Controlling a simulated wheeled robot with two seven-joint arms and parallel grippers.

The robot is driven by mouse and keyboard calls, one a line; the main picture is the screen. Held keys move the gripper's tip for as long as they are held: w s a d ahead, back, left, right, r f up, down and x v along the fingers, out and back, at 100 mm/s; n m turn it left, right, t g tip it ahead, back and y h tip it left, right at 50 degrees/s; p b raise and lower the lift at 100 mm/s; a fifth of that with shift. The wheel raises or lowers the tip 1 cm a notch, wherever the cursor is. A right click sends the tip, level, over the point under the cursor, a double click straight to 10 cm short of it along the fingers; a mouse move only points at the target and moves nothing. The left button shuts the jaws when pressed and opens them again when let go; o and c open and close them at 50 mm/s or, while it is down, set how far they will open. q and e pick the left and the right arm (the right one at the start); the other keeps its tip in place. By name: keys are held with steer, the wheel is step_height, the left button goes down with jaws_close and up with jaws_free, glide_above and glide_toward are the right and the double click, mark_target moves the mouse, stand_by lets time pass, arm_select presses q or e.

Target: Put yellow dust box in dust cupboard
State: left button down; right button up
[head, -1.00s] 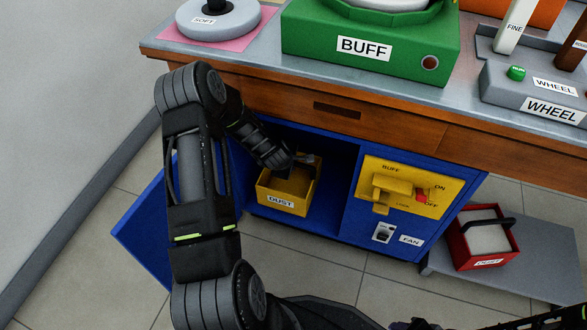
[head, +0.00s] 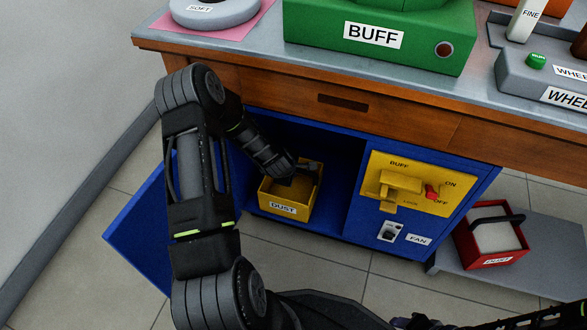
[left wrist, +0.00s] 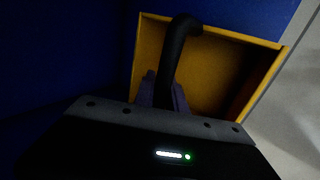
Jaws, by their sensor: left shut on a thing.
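The yellow dust box (head: 283,210), labelled DUST, is inside the open blue dust cupboard (head: 336,208), at its left side near the front opening. My left gripper (head: 308,167) reaches into the cupboard at the back of the box. In the left wrist view, my left gripper (left wrist: 165,88) is shut on the dark handle (left wrist: 178,50) that arches over the yellow box (left wrist: 220,68). Its fingertips are partly hidden in the head view. The box looks roughly upright; I cannot tell whether it touches the cupboard floor. My right gripper is not clearly in view.
The blue cupboard door (head: 142,228) stands open at the left. A yellow switch panel (head: 412,184) is right of the opening. A red dust box (head: 490,236) sits on a grey low shelf (head: 530,262). The workbench top (head: 270,50) overhangs the cupboard.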

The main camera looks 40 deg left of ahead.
arm_select(q)
steer(key=c, duration=1.4)
jaws_free()
steer(key=shift+o, duration=0.2)
steer(key=p+v, duration=0.4)
steer(key=v, duration=0.8)
